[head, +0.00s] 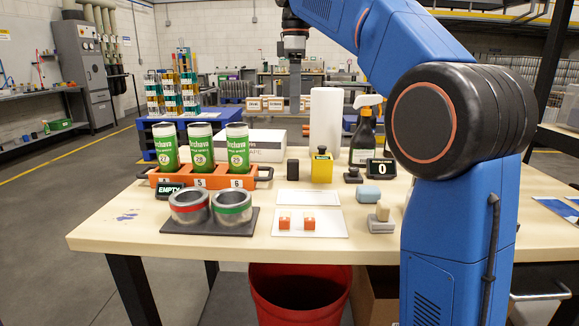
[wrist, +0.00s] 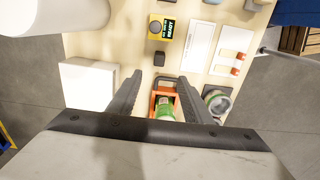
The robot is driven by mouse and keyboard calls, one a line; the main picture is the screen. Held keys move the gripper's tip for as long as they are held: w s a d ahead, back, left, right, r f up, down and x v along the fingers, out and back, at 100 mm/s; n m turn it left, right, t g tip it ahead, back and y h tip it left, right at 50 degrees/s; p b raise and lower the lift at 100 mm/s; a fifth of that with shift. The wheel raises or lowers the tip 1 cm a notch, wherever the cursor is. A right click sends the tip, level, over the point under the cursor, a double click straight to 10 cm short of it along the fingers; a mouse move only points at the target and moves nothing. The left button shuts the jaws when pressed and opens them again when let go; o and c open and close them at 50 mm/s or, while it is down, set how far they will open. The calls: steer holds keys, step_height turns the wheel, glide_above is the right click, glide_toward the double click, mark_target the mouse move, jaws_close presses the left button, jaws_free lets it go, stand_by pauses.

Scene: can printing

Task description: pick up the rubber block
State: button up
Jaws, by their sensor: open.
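Several small blocks could be the rubber block, and I cannot tell which by look alone. A black block (head: 293,168) stands left of the yellow box (head: 321,168); it also shows in the wrist view (wrist: 160,59), beyond my fingertips. At the right of the table a beige block (head: 382,212) rests on a grey block (head: 381,226), with a blue-grey rounded piece (head: 369,195) behind them. My gripper (wrist: 160,76) is open and empty, pointing down high over the back of the table. It also shows in the head view (head: 295,80).
An orange carrier (head: 210,180) holds green-and-white cans at the left. In front are two metal rings (head: 232,208) on a dark mat and orange pieces on a white plate (head: 330,230). A white cylinder (head: 325,120) and a spray bottle (head: 364,138) stand tall behind.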

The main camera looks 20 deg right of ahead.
glide_above(293, 160)
steer(key=f, duration=1.1)
steer(key=shift+w+d+f, duration=0.15)
steer(key=shift+d+f, duration=0.05)
steer(key=shift+f, duration=0.2)
steer(key=shift+a+f, duration=0.15)
steer(key=shift+f, duration=2.55)
steer(key=c, duration=1.1)
